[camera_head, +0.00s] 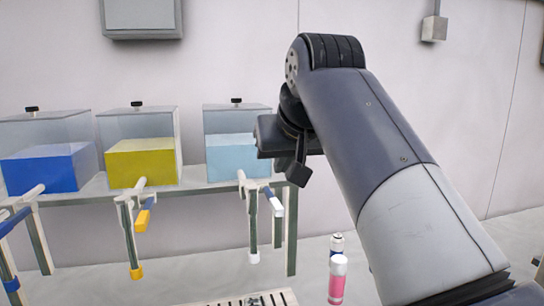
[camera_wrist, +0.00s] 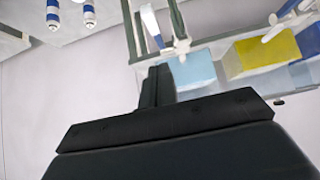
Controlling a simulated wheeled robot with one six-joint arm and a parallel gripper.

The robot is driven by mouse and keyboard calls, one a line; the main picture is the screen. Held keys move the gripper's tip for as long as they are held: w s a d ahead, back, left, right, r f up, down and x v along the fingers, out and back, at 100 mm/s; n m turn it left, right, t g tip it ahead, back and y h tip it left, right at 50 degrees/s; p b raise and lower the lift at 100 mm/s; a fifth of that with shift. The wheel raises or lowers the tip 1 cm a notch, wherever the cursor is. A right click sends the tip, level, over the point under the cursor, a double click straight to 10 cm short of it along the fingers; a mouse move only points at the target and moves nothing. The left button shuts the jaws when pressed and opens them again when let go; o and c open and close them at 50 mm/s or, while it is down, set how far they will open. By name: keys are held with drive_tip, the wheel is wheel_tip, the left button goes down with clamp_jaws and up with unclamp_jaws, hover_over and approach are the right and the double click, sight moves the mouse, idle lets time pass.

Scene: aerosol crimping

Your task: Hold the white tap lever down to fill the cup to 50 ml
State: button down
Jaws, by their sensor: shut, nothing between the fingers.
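The white tap lever (camera_head: 274,202) slants down from the tap of the light-blue tank (camera_head: 230,155) in the head view. In the wrist view the lever (camera_wrist: 151,22) shows at the top, left of the tap, beyond my fingers. My gripper (camera_head: 298,174) is shut and empty, above and slightly right of the lever in the head view, and appears apart from it. Its dark fingers also show in the wrist view (camera_wrist: 157,85). The light-blue tap's spout (camera_head: 253,225) hangs down to a white tip. I cannot make out a cup in either view.
A yellow tank (camera_head: 142,160) and a blue tank (camera_head: 48,168) stand to the left on the same metal stand, each with a tap. A slotted tray (camera_head: 222,303) lies at the bottom.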

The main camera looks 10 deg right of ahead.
sight(279, 209)
drive_tip(key=w+f, duration=0.2)
drive_tip(key=f, duration=0.1)
drive_tip(key=w+f+b, duration=0.1)
drive_tip(key=f, duration=0.1)
drive_tip(key=shift+f, duration=0.95)
drive_tip(key=shift+f+b, duration=0.2)
drive_tip(key=shift+b, duration=0.1)
drive_tip(key=f+t+b, duration=0.1)
drive_tip(key=b, duration=0.2)
drive_tip(key=f+b, duration=0.1)
drive_tip(key=b, duration=0.1)
drive_tip(key=shift+s+f+t+b, duration=0.3)
drive_tip(key=shift+f+t+b, duration=0.05)
drive_tip(key=shift+t+b, duration=0.05)
drive_tip(key=shift+w+f+t+b, duration=0.1)
drive_tip(key=shift+f+t+b, duration=1.5)
drive_tip(key=shift+b, duration=2.1)
drive_tip(key=shift+f+g, duration=0.3)
drive_tip(key=shift+f, duration=0.2)
drive_tip(key=shift+r, duration=0.1)
